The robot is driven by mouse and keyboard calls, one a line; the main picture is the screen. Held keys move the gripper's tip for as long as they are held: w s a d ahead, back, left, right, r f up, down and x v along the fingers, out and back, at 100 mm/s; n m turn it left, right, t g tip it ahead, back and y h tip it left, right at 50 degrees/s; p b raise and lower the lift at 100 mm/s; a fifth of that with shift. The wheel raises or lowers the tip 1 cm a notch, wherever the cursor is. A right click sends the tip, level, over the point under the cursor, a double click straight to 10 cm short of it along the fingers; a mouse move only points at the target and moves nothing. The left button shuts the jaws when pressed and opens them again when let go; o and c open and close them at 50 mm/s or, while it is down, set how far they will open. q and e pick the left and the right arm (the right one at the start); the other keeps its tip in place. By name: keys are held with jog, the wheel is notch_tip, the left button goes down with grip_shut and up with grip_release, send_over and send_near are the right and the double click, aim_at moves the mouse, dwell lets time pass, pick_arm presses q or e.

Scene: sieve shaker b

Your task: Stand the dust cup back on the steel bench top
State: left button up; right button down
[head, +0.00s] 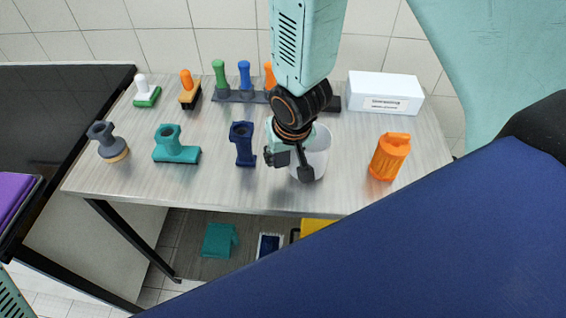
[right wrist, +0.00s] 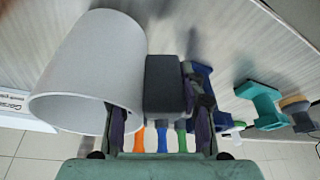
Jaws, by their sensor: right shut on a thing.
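The dust cup (head: 320,146) is a pale grey, tapered cup near the front of the steel bench top (head: 215,188), partly hidden by my right gripper. It looks upright with its wide mouth up. My right gripper (head: 291,165) is at the cup's left side in the head view. In the right wrist view the cup (right wrist: 88,70) fills the left, and a dark grey block (right wrist: 166,85) sits between the fingers, beside the cup wall. The gripper is shut on this part, which looks like the cup's grip. I cannot tell whether the cup's base touches the bench. My left gripper is not in view.
A dark blue piece (head: 243,145) stands left of the gripper, an orange container (head: 390,157) to the cup's right. A white box (head: 384,92) and a handle rack (head: 240,97) stand behind. A teal piece (head: 176,152) is farther left. Clear bench lies between cup and orange container.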

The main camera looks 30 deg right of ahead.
notch_tip(320, 180, down, 2)
jog(key=shift+s+d+f, duration=0.1)
jog(key=c, duration=1.3)
grip_release()
jog(key=o, duration=0.5)
